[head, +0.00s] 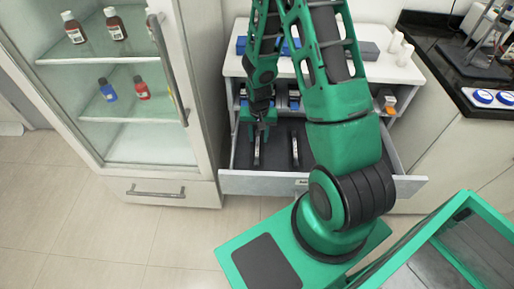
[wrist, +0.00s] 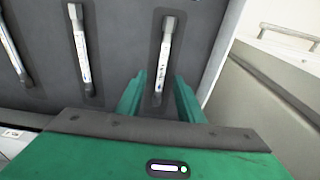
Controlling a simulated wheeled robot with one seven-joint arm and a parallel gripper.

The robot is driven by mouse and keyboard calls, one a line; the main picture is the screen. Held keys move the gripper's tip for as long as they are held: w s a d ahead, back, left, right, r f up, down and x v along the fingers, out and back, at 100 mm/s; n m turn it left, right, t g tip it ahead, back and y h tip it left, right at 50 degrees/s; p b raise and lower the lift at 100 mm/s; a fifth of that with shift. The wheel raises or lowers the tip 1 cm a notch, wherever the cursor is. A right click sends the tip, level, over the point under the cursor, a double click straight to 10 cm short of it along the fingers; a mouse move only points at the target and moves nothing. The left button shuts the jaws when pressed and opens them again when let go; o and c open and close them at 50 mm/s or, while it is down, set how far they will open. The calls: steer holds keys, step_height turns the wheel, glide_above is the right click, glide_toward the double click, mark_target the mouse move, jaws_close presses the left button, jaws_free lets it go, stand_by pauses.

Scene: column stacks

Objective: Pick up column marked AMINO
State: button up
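Three slim metal columns lie in slots in a grey-lined open drawer (wrist: 120,40). In the wrist view they are a right one (wrist: 165,48), a middle one (wrist: 82,50) and a left one (wrist: 12,50). Small markings on them are too small to read, so I cannot tell which is AMINO. My gripper (wrist: 158,95) is open, with one green finger on each side of the right column's near end. Whether the fingers touch it I cannot tell. In the head view my gripper (head: 258,128) is over the drawer's left column (head: 257,153), with another column (head: 295,152) beside it; my arm hides the third.
The drawer front (head: 255,184) sticks out from a white shelf unit. A glass-door cabinet (head: 185,110) with bottles stands close on the left. A dark counter (head: 440,45) is on the right. The floor (head: 100,240) at front left is clear.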

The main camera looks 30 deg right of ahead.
mark_target(257, 146)
steer(key=shift+w+f, duration=0.2)
steer(key=shift+f, duration=1.3)
steer(key=shift+w+f, duration=0.15)
steer(key=shift+f, duration=1.3)
jaws_close()
